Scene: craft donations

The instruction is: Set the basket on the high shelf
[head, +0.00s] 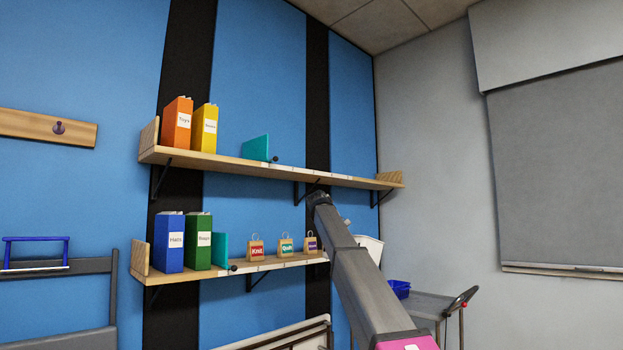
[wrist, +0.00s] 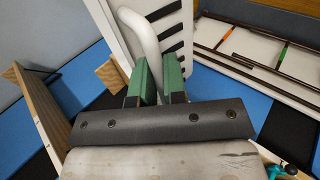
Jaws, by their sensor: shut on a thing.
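The high shelf (head: 285,172) is a wooden board on black brackets on the blue wall. Its right half is bare up to the wooden end piece. My gripper (wrist: 158,82), with green finger pads, is shut on the white curved handle (wrist: 147,40) of the basket in the wrist view. The white basket (wrist: 186,32) with dark slots shows beyond the fingers; much of it is out of frame. In the head view a white piece, apparently the basket (head: 371,248), shows partly behind my arm, below the high shelf's right end. My gripper is hidden there.
Orange (head: 177,127) and yellow (head: 204,130) binders and a teal bookend (head: 256,148) stand on the high shelf's left part. The low shelf (head: 205,272) holds blue and green binders and small labelled bags. A grey cart (head: 430,305) with a blue bin (head: 399,288) stands right.

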